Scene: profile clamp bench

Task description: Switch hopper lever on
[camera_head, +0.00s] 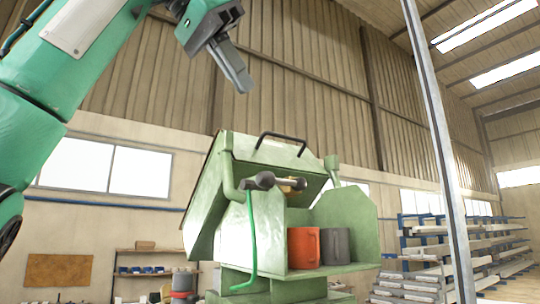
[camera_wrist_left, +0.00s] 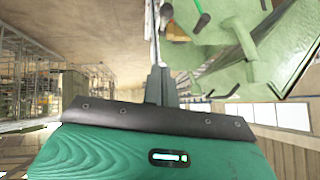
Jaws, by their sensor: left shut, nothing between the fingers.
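A green machine (camera_head: 228,240) stands below my left arm in the head view. Its sloped cover carries a black bar handle (camera_head: 280,140). A dark round-ended bar (camera_head: 258,181) sticks out on its front, and a thin bright green rod (camera_head: 251,240) hangs below it. I cannot tell for certain which of these is the hopper lever. My left gripper (camera_head: 240,78) is shut and empty, above the machine and apart from it. The left wrist view shows its fingers (camera_wrist_left: 160,82) and part of the green machine (camera_wrist_left: 255,60) at upper right. My right gripper is not in view.
An orange-red block-like object (camera_head: 303,248) and a grey one (camera_head: 335,246) sit in the machine's open bay. A metal post (camera_head: 437,130) rises at right. Racks with long profiles (camera_head: 470,255) stand behind it. The space between gripper and machine is clear.

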